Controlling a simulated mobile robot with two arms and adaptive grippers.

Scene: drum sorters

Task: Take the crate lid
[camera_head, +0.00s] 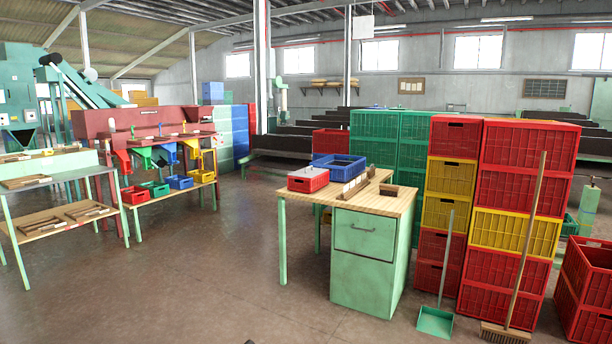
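A small red crate (308,181) stands on the wooden top of a green desk (372,198), near its left end. A flat pale grey panel (309,172) covers its top and looks like a lid. It seems to lie level on the crate, but its edges are too small to make out clearly. A blue crate (338,165) stands behind it, with no lid visible on it.
Tall stacks of red and yellow crates (520,185) stand right of the desk. A broom (526,240) and a green dustpan (436,318) lean against them. A sorting bench (150,150) with coloured bins stands at the left. The floor (215,270) between is clear.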

